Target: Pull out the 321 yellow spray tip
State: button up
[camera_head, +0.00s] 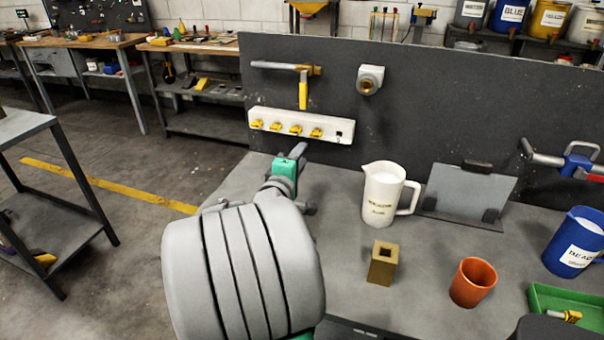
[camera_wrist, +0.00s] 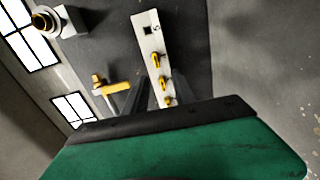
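A white rack bar (camera_head: 326,123) is fixed low on the dark upright panel and holds several yellow spray tips (camera_head: 295,129) in a row. A dark square hole at its right end has no tip in it. The wrist view shows the rack (camera_wrist: 143,18), its square hole and some yellow tips (camera_wrist: 156,60); the numbers are not readable. My gripper (camera_head: 299,151) is just below and in front of the rack, apart from the tips as far as I can see. In the wrist view, its green body hides the lower rack end, and its finger gap is unclear.
A pipe with a yellow-handled valve (camera_head: 303,92) and a round fitting (camera_head: 369,80) stick out above the rack. On the bench stand a white pitcher (camera_head: 382,190), a brass block with a square hole (camera_head: 382,267), an orange cup (camera_head: 472,283) and a blue pitcher (camera_head: 574,242).

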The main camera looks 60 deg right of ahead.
aim_at(315, 136)
jog(key=d, duration=0.3)
jog(key=d+p, duration=0.1)
jog(key=d, duration=0.3)
jog(key=w+d+p, duration=0.1)
jog(key=d, duration=0.2)
jog(key=shift+d+r, duration=0.15)
jog(key=shift+r, duration=0.05)
dwell(0.5)
grip_shut()
dwell(0.3)
